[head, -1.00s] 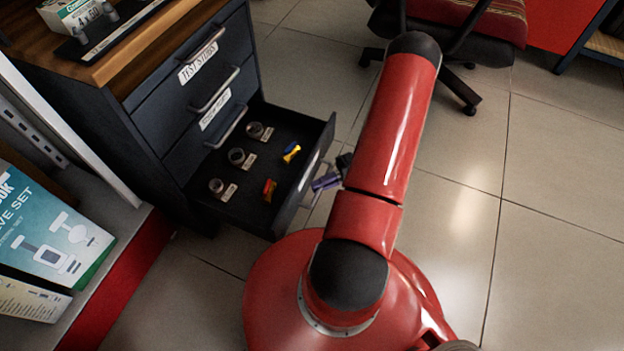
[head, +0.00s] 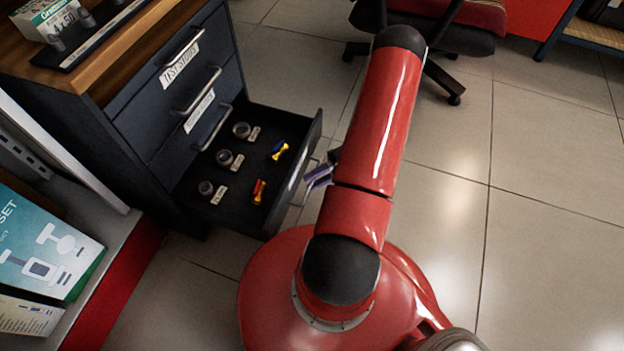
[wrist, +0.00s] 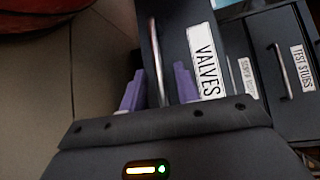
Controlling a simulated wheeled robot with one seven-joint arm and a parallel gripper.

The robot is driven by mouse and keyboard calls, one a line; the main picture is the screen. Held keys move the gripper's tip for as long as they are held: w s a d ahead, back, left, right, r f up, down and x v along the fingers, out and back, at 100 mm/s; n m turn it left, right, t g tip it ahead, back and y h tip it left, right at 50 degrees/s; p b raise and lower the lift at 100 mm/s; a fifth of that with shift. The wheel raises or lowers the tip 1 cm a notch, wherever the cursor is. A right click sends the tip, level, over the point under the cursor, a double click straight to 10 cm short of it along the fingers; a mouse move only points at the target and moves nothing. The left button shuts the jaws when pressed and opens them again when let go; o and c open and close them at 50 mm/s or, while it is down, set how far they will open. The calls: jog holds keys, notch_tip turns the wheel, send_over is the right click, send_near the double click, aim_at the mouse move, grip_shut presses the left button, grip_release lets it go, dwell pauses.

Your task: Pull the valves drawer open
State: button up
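The valves drawer (head: 283,200) is the low dark drawer of the cabinet, and it stands well out. Its front with the VALVES label (wrist: 205,62) shows in the wrist view. Its upright-looking metal handle (wrist: 154,50) lies between the two purple fingers of my gripper (wrist: 159,88). The fingers are apart, with gaps seen on both sides of the handle. In the head view my gripper (head: 319,176) is at the outer face of the drawer front, partly hidden by my red arm.
Inside the drawer lie several round fittings (head: 224,157) with tags and two small coloured valves (head: 279,149). The drawers above, one labelled TEST STUBS (head: 180,66), are shut. A shelf with boxes (head: 45,245) is at left. A wheeled chair (head: 440,70) stands behind; tiled floor (head: 540,240) is clear at right.

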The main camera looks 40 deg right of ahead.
jog(key=v, duration=0.6)
jog(key=shift+d, duration=0.35)
jog(key=shift+s+d+r, duration=0.1)
jog(key=shift+s+d, duration=0.05)
